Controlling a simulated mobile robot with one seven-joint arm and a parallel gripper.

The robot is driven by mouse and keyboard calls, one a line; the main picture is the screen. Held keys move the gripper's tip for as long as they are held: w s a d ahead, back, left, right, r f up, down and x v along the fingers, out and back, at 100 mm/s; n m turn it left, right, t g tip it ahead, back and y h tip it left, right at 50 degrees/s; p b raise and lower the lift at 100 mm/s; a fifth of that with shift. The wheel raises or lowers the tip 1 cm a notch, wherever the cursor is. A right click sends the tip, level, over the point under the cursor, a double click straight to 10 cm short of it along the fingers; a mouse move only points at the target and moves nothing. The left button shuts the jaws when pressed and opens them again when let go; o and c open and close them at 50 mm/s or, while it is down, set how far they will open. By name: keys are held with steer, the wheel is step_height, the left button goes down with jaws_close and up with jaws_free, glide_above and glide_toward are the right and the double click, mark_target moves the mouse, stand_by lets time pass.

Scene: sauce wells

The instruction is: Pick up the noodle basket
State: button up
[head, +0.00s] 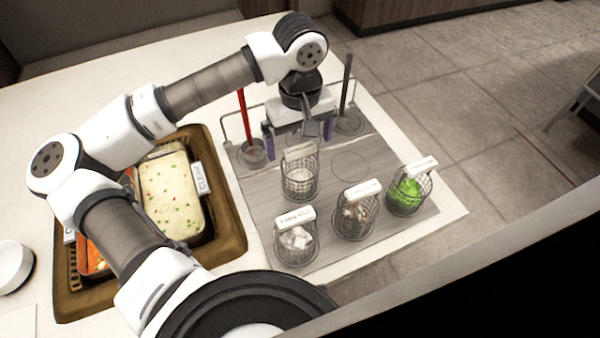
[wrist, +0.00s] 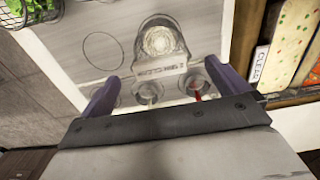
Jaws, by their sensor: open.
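The noodle basket (head: 299,184) is a wire basket with pale contents and a white label plate on top. It stands upright on the grey wood-look board, nearest to my gripper of the baskets. In the wrist view the basket (wrist: 160,40) shows from above, just beyond the fingertips, with its label plate towards me. My gripper (head: 298,134) is open and empty, above the board and behind the basket in the head view. In the wrist view the purple fingers of my gripper (wrist: 160,80) are spread wide and apart from the basket.
Baskets of white pieces (head: 295,240), mixed brown pieces (head: 355,214) and greens (head: 407,192) stand nearby. A cup with a red handle (head: 244,115) and one with a dark handle (head: 347,85) flank my gripper. A brown tray (head: 232,230) holds food pans at left.

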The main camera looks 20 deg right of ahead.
steer(key=shift+s+f+p, duration=0.2)
steer(key=shift+f+p, duration=0.75)
steer(key=shift+f, duration=1.65)
steer(key=c, duration=1.1)
